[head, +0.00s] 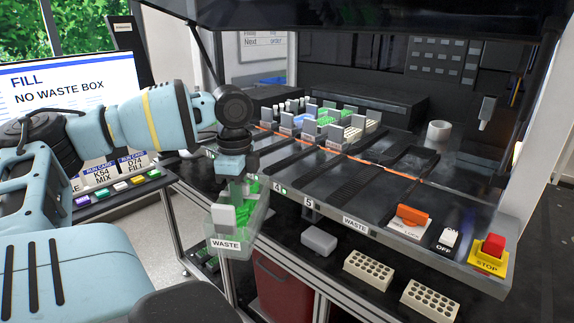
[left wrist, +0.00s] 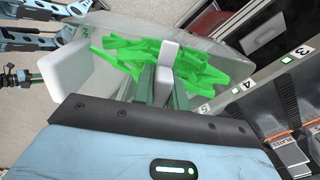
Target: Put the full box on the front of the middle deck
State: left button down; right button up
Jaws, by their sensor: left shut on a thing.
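The full box (head: 256,238) is clear, labelled WASTE, and heaped with green pieces. It hangs from my left gripper (head: 233,180), in front of the left part of the deck's front edge, apart from any surface as far as I can tell. In the left wrist view the box (left wrist: 222,47) shows below the gripper (left wrist: 160,85), with the green pieces and white parts near the fingers. The jaws are shut on the box; the exact contact is partly hidden. The middle deck (head: 325,188) is dark, with numbered lanes and a WASTE label on its front edge. My right gripper is not seen.
Racks with green and blue items (head: 320,118) stand at the deck's back. An orange lever (head: 412,215) and a red STOP button (head: 493,245) sit front right. White perforated blocks (head: 368,270) lie on the lower shelf. A screen (head: 75,90) reads NO WASTE BOX.

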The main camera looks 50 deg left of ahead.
pick_arm(q)
jog(key=f, duration=0.2)
jog(key=f+n, duration=0.1)
jog(key=f, duration=0.1)
jog(key=s+a+f+n, duration=0.1)
jog(key=f, duration=0.1)
jog(key=shift+s+f, duration=0.1)
jog(key=shift+f, duration=0.15)
jog(key=s+d+f+n+p, duration=0.1)
jog(key=s+d+f+n, duration=0.2)
jog(key=f, duration=0.5)
jog(key=s+d+f+n, duration=0.2)
jog(key=d+f+n, duration=0.1)
jog(key=f, duration=0.5)
jog(key=w+d+f+n, duration=0.1)
jog(key=d+f, duration=0.1)
jog(key=d, duration=1)
jog(key=w+d+f+n+p, duration=0.1)
jog(key=w+d+f, duration=0.1)
jog(key=d, duration=0.9)
jog(key=shift+d, duration=0.35)
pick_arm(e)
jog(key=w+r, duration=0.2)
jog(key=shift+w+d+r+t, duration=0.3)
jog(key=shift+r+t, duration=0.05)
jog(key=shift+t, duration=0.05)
pick_arm(q)
jog(key=shift+f, duration=0.15)
